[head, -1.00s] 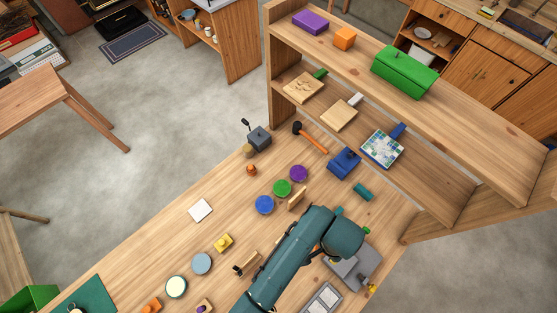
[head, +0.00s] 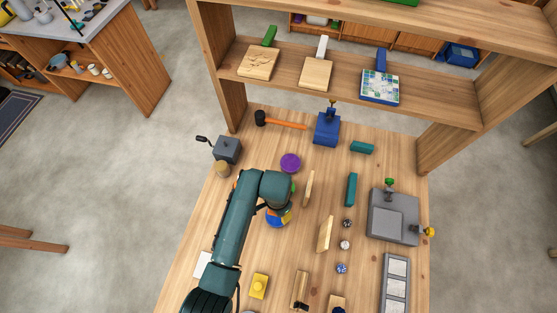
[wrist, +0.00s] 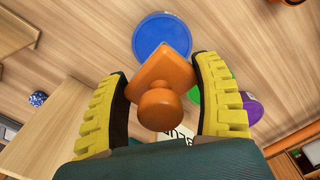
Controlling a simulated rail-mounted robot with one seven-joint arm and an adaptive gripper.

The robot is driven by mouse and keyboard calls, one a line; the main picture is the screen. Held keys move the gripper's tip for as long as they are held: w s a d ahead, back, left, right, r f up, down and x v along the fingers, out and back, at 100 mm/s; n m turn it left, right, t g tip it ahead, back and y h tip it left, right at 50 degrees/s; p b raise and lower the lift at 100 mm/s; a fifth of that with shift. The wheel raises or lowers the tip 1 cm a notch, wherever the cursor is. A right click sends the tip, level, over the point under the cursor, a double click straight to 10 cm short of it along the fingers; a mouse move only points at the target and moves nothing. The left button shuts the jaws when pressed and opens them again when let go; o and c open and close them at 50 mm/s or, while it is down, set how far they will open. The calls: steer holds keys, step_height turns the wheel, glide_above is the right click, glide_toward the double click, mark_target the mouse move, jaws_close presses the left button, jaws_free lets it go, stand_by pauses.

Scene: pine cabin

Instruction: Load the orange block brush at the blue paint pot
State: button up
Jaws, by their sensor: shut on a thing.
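My gripper (wrist: 162,84) is shut on the orange block brush (wrist: 163,80), with a yellow ridged finger on each side. The brush has a square block and a round knob, and the knob faces the wrist camera. The blue paint pot (wrist: 161,35) is a round blue disc just beyond the brush; the block overlaps its near edge in the wrist view. I cannot tell whether they touch. In the head view my gripper (head: 277,213) is over the blue pot (head: 283,224), which it partly hides; the arm covers much of the brush there.
The green pot (wrist: 195,93) and purple pot (head: 290,162) stand beside the blue one. Upright wooden pieces (head: 325,234) stand to the right. A grey box with a crank (head: 227,149), a hammer (head: 282,122) and a blue stamp-like tool (head: 327,128) are farther back.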

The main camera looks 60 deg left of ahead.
steer(key=shift+a+f+b, duration=0.1)
steer(key=shift+f+b, duration=2.9)
steer(key=shift+f, duration=0.05)
steer(key=shift+s+f, duration=0.15)
steer(key=shift+f, duration=0.45)
step_height(320, 180, up, 7)
steer(key=p, duration=0.8)
steer(key=shift+r, duration=0.2)
steer(key=shift+f, duration=0.1)
stand_by(0.6)
